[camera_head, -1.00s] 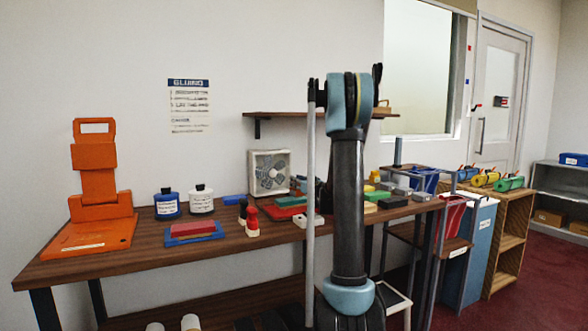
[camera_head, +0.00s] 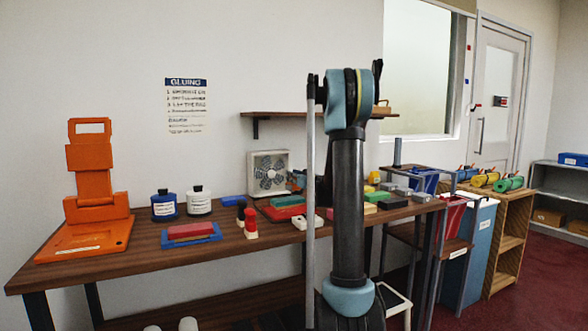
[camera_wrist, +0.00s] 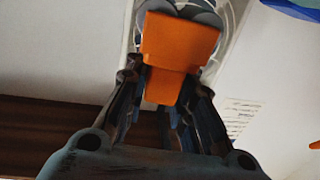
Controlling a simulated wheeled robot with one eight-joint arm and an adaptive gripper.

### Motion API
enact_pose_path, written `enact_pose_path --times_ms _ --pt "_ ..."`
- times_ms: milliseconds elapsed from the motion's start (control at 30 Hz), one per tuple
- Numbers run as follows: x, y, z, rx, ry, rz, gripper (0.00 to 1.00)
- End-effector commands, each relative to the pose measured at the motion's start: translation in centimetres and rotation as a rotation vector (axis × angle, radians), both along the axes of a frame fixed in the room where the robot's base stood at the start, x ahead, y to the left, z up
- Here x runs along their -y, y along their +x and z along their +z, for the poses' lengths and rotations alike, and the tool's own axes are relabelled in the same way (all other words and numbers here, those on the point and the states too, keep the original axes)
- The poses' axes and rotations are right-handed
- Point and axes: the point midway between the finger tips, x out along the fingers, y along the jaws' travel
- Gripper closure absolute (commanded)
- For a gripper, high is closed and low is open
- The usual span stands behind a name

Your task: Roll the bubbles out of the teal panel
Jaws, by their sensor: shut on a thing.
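My gripper (camera_wrist: 160,108) is shut on an orange piece (camera_wrist: 180,45) with a broad top and a narrower lower part, in the wrist view. Rounded grey shapes show behind its top; I cannot tell whether they belong to it. In the head view my gripper is mostly hidden behind my arm, near the fan. A green slab (camera_head: 287,201) lies on a red base (camera_head: 268,212) on the bench, left of my arm. I cannot tell whether this slab is the teal panel. No bubbles can be made out.
The wooden bench (camera_head: 130,262) holds an orange stand (camera_head: 95,190), a blue bottle (camera_head: 165,205), a white bottle (camera_head: 199,201), a red block (camera_head: 190,230) on a blue base, and a white fan (camera_head: 268,173). Several coloured blocks crowd the right end. A wall shelf (camera_head: 285,115) hangs above.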

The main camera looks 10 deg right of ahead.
Motion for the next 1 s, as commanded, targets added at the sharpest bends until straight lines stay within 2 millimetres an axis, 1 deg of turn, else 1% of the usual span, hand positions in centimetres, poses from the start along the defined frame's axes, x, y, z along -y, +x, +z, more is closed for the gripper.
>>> enact_pose_path --times_ms 67,500,633,1000 --pt "0.5 -0.1 0.8 0.0 0.0 -0.006 1.0" --pt "0.7 -0.1 4.6 0.0 0.0 -0.008 1.0" --pt "0.7 -0.1 5.1 0.0 0.0 -0.007 1.0" --pt "0.4 0.0 5.1 0.0 0.0 -0.004 1.0"
